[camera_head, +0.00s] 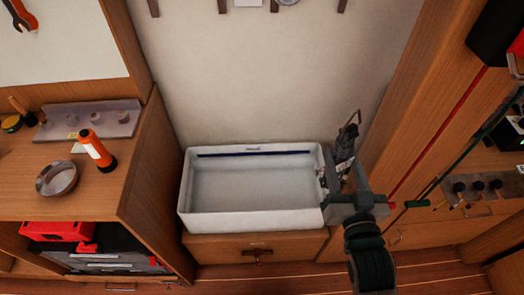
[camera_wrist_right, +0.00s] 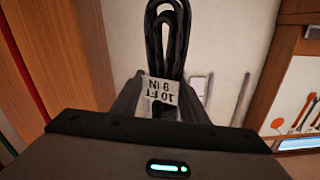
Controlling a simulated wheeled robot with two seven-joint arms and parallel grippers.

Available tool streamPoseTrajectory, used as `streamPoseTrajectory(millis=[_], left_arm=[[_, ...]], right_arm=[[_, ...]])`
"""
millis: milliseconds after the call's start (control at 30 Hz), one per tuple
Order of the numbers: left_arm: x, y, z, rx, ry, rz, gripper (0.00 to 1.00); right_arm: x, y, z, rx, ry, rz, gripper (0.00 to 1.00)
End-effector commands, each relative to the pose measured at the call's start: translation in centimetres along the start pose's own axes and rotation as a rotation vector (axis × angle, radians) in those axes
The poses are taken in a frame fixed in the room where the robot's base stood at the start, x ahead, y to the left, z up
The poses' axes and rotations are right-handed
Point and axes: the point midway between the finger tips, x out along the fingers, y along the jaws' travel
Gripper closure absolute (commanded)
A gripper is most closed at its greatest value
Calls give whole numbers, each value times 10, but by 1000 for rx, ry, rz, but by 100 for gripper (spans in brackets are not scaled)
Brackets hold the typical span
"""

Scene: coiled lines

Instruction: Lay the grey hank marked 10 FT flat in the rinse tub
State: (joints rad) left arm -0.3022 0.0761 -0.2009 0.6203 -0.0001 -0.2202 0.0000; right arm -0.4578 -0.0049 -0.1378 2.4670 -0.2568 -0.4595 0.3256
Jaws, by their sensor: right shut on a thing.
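The grey hank (camera_head: 345,145) is upright in my right gripper (camera_head: 338,182), at the right end of the rinse tub. In the right wrist view the hank (camera_wrist_right: 167,40) shows as dark looped line standing up from the jaws. Its white tag (camera_wrist_right: 160,92) reads 10 FT and 9 IN, upside down. My right gripper (camera_wrist_right: 160,110) is shut on the hank. The white rinse tub (camera_head: 250,222) stands against the back wall and looks empty, with a dark blue line along its inner back side. My left gripper is not in view.
A wooden post (camera_head: 420,110) rises right of the tub. The space above the tub is clear.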

Motion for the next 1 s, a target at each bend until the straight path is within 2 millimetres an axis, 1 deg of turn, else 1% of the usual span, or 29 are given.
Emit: streamPoseTrajectory(millis=[167, 267, 467, 500, 600, 800, 900, 1000], left_arm=[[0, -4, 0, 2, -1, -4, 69], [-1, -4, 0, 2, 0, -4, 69], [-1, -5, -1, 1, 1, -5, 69], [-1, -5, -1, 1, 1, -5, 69], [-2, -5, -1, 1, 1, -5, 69], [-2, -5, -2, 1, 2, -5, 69], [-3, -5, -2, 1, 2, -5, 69], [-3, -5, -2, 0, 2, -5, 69]], right_arm=[[24, -14, 25, -28, -55, -35, 89], [45, -28, 50, -58, -114, -72, 89], [98, -69, 112, -175, -291, -196, 89], [109, -77, 125, -206, -332, -225, 89], [132, -97, 155, -293, -431, -304, 89], [170, -127, 206, -504, -610, -471, 89], [188, -136, 228, -631, -684, -558, 89], [204, -139, 247, -760, -744, -642, 89]])
